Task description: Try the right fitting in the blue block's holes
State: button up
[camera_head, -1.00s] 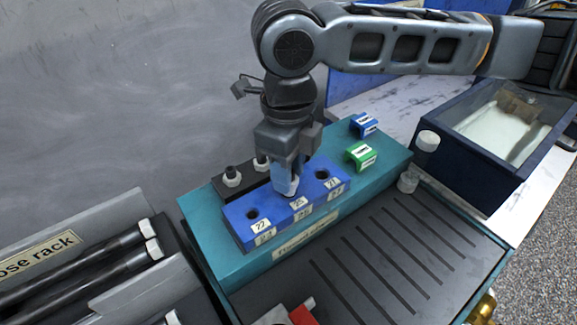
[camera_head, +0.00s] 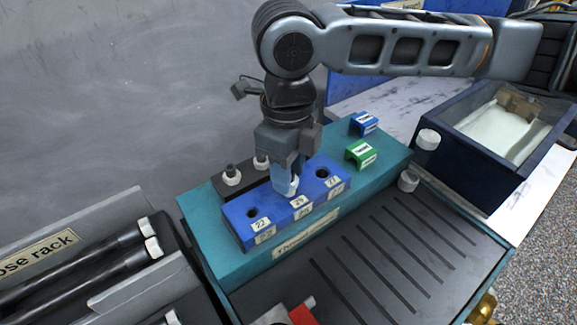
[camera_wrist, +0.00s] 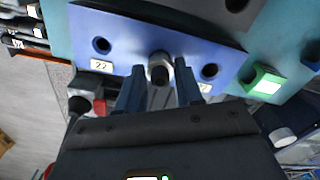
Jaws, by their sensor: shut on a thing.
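The blue block (camera_head: 270,222) lies on a teal base and has a row of three holes with number labels. My gripper (camera_head: 288,184) points down over the middle hole and is shut on a pale hex fitting (camera_head: 293,185). The wrist view shows the fitting (camera_wrist: 160,66) with its dark threaded end between my fingertips (camera_wrist: 160,88). It covers the middle hole, so I cannot tell how deep it sits. The left hole (camera_head: 252,213) labelled 22 and the right hole (camera_head: 322,173) are empty. Two other fittings (camera_head: 231,175) stand in a black holder behind the block.
A green clip (camera_head: 361,155) and a blue clip (camera_head: 364,124) sit on the teal base (camera_head: 390,150) to the right. A slotted dark tray (camera_head: 400,250) lies in front, a hose rack (camera_head: 60,250) at left, a dark-blue bin (camera_head: 510,180) at right.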

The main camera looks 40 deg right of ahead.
dwell(0.5)
jog(key=shift+r+p, duration=1.95)
jog(key=shift+r, duration=0.55)
jog(key=shift+w, duration=0.1)
